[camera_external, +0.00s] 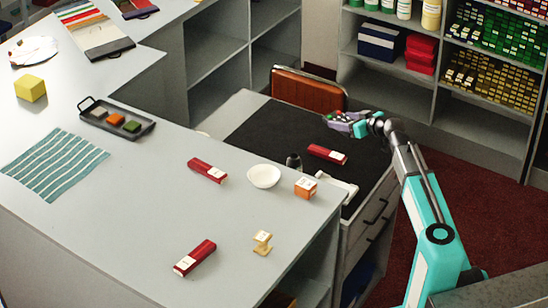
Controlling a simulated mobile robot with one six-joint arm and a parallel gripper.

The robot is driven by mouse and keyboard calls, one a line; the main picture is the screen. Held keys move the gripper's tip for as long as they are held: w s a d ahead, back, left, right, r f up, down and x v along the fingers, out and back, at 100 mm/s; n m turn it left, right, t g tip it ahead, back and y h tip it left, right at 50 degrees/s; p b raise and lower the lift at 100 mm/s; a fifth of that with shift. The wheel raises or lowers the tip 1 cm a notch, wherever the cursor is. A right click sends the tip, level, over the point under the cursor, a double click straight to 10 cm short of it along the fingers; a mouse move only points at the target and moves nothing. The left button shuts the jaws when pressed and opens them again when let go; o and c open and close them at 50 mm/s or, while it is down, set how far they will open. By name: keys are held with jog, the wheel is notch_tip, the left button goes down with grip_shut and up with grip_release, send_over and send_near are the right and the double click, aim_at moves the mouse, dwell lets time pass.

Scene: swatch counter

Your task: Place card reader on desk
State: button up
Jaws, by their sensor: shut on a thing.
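My gripper (343,123) is above the far right part of the desk (255,130), which has a black top and grey drawers. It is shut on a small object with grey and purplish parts. This is probably the card reader, but it is too small and too covered by the fingers to be sure. The held thing appears to be above the desk top, near its back right edge; the exact height cannot be told.
On the desk are a red box (327,154), a dark small item (293,161) and a white item (340,186). An orange-brown chair (308,90) stands behind it. The grey counter (130,220) holds a white bowl (263,177) and other goods. The desk's left-middle is bare.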

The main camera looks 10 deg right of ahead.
jog(key=w+a+f+n+g+y+b, duration=0.25)
jog(key=w+a+f+b, duration=0.25)
jog(key=w+a, duration=0.25)
jog(key=n+y+b, duration=0.1)
jog(key=b, duration=0.3)
send_over(306, 164)
notch_tip(306, 164, down, 7)
jog(key=shift+s+r, duration=0.1)
jog(key=shift+r, duration=0.1)
jog(key=shift+f, duration=0.1)
jog(key=shift+f, duration=3)
jog(key=shift+f, duration=1.9)
jog(key=shift+f, duration=0.1)
jog(key=o, duration=1.1)
